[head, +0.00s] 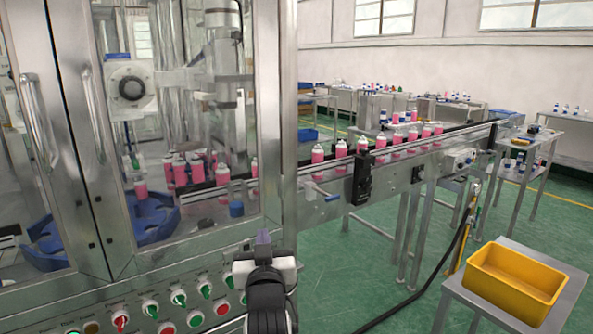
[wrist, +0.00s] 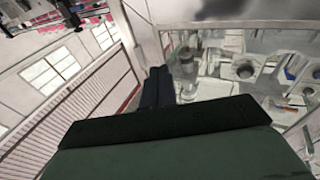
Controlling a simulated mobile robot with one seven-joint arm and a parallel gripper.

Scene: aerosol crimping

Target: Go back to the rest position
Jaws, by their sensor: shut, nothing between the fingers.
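My gripper (head: 263,239) is at the lower middle of the head view, in front of the crimping machine's (head: 200,240) lower panel. Its fingers point up and away, and they are together with nothing between them. In the wrist view the dark fingers (wrist: 158,86) stand side by side near the middle. The machine has glazed doors in metal frames. Pink aerosol cans (head: 317,154) stand upright in a line on the conveyor (head: 370,165), and more show behind the glass. My gripper looks apart from the cans.
A control panel with several coloured knobs (head: 179,298) is left of my gripper. A yellow bin (head: 512,283) sits on a small metal table (head: 567,300) at lower right. A black hose (head: 447,263) hangs from the conveyor. Green floor (head: 340,270) is open between them.

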